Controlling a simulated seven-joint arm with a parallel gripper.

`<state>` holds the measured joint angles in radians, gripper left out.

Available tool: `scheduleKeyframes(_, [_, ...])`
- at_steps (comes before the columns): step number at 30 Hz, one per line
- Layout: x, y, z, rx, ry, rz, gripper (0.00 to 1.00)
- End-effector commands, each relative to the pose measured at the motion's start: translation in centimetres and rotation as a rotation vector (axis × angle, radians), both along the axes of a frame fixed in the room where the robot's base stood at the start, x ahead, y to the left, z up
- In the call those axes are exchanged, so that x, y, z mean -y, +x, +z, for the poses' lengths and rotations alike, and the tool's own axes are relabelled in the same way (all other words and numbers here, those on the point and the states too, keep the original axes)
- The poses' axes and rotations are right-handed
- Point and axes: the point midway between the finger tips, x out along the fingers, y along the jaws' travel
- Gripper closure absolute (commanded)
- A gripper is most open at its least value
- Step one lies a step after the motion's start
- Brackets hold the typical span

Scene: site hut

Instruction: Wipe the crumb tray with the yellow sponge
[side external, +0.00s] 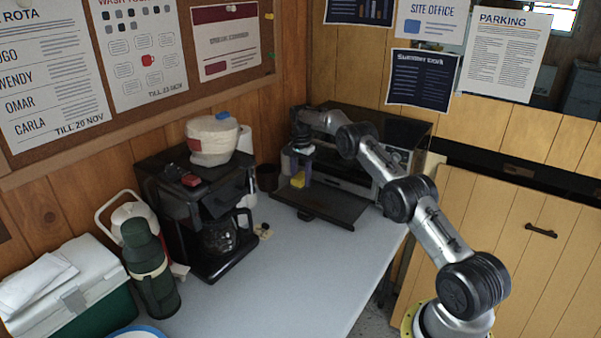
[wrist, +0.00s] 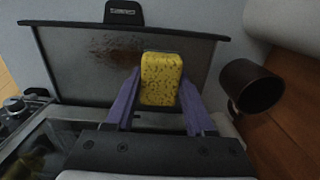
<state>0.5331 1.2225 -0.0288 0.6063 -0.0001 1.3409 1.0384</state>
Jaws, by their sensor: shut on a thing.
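The yellow sponge (wrist: 161,78) is between the two purple fingers of my gripper (wrist: 160,92), which is shut on it. In the side external view the sponge (side external: 298,180) shows at my gripper (side external: 297,165), over the left part of the pulled-out crumb tray (side external: 335,205). The wrist view shows the dark tray (wrist: 75,75) under the sponge, with a patch of brown crumbs (wrist: 115,48) left of the sponge and toward the tray's handle edge. I cannot tell whether the sponge touches the tray.
The toaster oven (side external: 410,125) stands behind the tray. A brown mug (wrist: 250,85) is close to my gripper's right in the wrist view. A coffee maker (side external: 200,210), a green flask (side external: 150,270) and a cool box (side external: 70,285) stand at left. The front table (side external: 290,280) is clear.

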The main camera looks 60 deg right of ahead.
Motion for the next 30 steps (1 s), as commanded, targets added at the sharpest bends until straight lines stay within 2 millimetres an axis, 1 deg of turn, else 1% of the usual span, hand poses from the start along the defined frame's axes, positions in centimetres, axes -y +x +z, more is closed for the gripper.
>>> scheduleKeyframes(1, [0.0,-0.1,-0.6,-0.003,0.002,0.000,0.90])
scheduleKeyframes(14, [0.0,0.0,-4.5,-0.002,0.001,0.000,0.90])
scheduleKeyframes(17, [-0.1,-0.1,-5.7,-0.003,0.002,0.000,0.90])
scheduleKeyframes(18, [0.0,-0.4,-5.3,0.000,0.000,-0.001,0.90])
scheduleKeyframes(21, [0.0,-1.4,-5.8,-0.003,0.002,0.000,0.90])
scheduleKeyframes(30, [0.0,-4.2,-5.9,-0.005,0.003,-0.001,0.90])
